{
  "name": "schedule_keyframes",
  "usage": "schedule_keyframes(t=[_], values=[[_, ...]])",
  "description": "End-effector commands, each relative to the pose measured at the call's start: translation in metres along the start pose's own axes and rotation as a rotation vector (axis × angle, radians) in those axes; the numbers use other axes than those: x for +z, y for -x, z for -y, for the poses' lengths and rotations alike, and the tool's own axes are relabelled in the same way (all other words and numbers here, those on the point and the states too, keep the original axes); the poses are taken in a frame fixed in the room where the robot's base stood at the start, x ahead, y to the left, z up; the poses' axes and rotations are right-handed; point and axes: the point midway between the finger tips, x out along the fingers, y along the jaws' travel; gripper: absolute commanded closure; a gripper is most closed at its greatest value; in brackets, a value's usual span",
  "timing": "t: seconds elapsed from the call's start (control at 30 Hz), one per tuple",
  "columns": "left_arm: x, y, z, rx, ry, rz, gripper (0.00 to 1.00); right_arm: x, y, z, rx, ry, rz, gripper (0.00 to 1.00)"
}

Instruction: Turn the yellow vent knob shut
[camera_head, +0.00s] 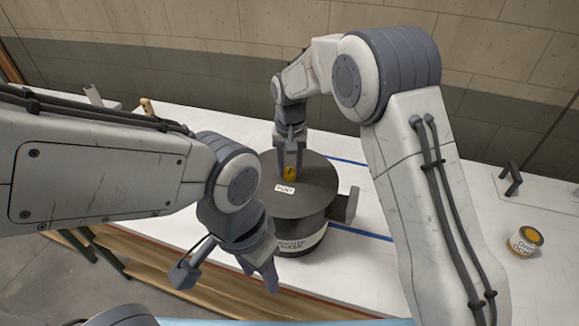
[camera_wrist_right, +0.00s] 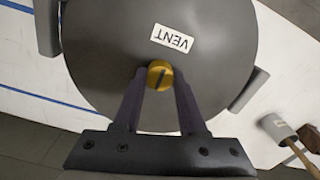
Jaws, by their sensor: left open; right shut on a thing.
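The yellow vent knob (camera_head: 290,173) sits on the dark lid of a round pot (camera_head: 318,188). In the right wrist view the knob (camera_wrist_right: 160,75) has a dark slot across its top and lies between my right gripper's fingertips (camera_wrist_right: 159,80), below the "VENT" label (camera_wrist_right: 173,38). My right gripper (camera_head: 290,165) reaches down from above and is shut on the knob. My left gripper (camera_head: 232,272) is open and empty, in front of the pot and to its left. The fingers partly hide the knob in the head view.
A grey mallet-like tool with a wooden handle (camera_wrist_right: 279,129) lies beside the pot.

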Motion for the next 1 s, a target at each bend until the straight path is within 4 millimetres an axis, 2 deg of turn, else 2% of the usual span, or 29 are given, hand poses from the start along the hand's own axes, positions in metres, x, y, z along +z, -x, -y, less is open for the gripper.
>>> schedule_keyframes(t=[0.3,0.33,0.4,0.77,0.87,1.0], values=[[0.0,0.0,0.0,0.0,0.0,0.0,0.5,-0.001,0.002,0.0,-0.002,-0.004,-0.004,1.0],[0.0,0.0,0.0,0.0,0.0,0.0,0.5,-0.001,0.002,0.0,-0.002,-0.004,-0.004,0.52],[0.0,0.0,0.0,0.0,0.0,0.0,0.5,-0.001,0.002,0.0,-0.002,-0.003,-0.003,0.29],[0.0,-0.002,0.0,0.0,0.0,0.0,0.5,-0.001,0.003,0.0,-0.001,-0.002,-0.002,0.29],[0.0,-0.006,0.001,0.0,0.001,0.0,0.5,-0.001,0.013,0.001,-0.003,-0.002,-0.005,0.29],[0.001,-0.015,0.001,0.0,0.002,0.0,0.5,-0.002,0.038,0.001,-0.004,-0.002,-0.008,0.29]])
